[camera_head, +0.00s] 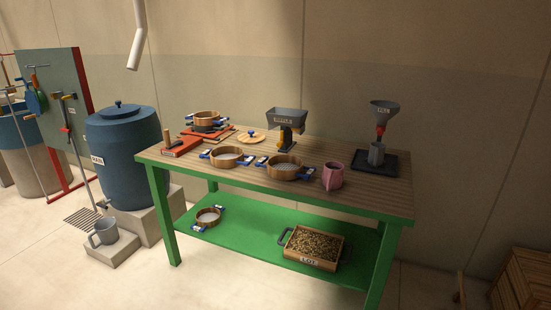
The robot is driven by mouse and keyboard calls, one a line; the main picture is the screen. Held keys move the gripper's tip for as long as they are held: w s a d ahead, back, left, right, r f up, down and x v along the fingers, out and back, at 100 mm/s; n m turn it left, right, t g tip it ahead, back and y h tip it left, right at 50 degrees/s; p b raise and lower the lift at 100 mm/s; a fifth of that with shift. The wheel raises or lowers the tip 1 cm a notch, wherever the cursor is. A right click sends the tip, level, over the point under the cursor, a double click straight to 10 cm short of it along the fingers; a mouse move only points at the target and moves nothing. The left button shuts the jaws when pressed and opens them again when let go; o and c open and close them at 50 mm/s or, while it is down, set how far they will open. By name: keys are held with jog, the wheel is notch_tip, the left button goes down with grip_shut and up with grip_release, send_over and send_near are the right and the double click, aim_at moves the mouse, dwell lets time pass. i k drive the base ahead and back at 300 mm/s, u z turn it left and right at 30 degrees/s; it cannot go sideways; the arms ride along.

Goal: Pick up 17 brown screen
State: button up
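Several round brown wooden screens with blue handles and small white labels are in view. One screen (227,157) lies at the front left of the table top, and another screen (284,168) lies to its right. A third screen (206,119) sits raised on a dark stand at the back left. A smaller-looking one (208,217) lies on the green lower shelf at the left. The numbers on their labels are too small to read, so I cannot tell which is 17. My gripper is not in view.
The wooden table (350,191) also holds a hopper (287,127), a pink jug (333,176), a funnel stand (380,133) and a round lid (251,137). A bean tray (314,247) is on the shelf.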

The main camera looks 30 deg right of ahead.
aim_at(226, 157)
jog(key=z, duration=0.3)
jog(key=i, duration=1.15)
jog(key=z, duration=0.35)
